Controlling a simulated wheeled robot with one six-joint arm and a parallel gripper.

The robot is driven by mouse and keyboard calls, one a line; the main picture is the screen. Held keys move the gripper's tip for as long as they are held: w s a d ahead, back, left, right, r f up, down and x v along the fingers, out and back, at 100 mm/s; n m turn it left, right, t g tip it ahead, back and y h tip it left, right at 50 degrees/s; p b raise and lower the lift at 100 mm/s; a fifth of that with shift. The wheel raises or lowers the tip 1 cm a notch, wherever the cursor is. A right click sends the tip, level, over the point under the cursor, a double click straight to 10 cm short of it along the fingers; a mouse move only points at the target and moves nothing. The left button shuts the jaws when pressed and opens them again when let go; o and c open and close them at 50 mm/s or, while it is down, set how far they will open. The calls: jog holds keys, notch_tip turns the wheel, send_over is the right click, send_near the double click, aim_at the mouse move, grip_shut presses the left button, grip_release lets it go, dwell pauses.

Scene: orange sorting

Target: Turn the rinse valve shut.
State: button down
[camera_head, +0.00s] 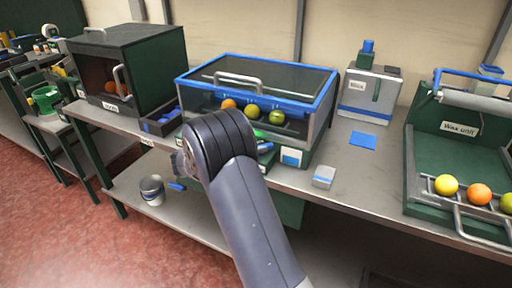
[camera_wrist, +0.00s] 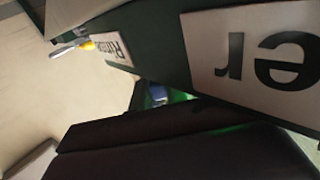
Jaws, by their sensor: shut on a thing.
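The rinse unit, a glass-topped box with a blue rim (camera_head: 322,105), stands mid-bench in the head view. Several fruits, orange to green, lie in it. My arm covers part of its front, and my gripper is hidden there. In the wrist view my gripper (camera_wrist: 160,112) shows as a dark shape, close against a dark green face with white labels (camera_wrist: 265,45), one starting "Rinse". A small blue part (camera_wrist: 157,93), apparently the rinse valve's handle, shows at the jaws beside a green glow. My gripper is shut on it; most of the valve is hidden.
A dark green oven-like box (camera_head: 150,55) with a handle stands left. A white-and-blue box (camera_head: 368,92), a blue pad (camera_head: 362,141) and a small light box (camera_head: 324,177) are right. The wax unit (camera_head: 460,128) stands far right. A bucket (camera_head: 152,190) is on the lower shelf.

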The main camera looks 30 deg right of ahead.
jog(key=c, duration=1.4)
grip_release()
jog(key=w+a, duration=0.1)
jog(key=a, duration=0.9)
jog(key=shift+w+a, duration=0.2)
jog(key=shift+a, duration=0.15)
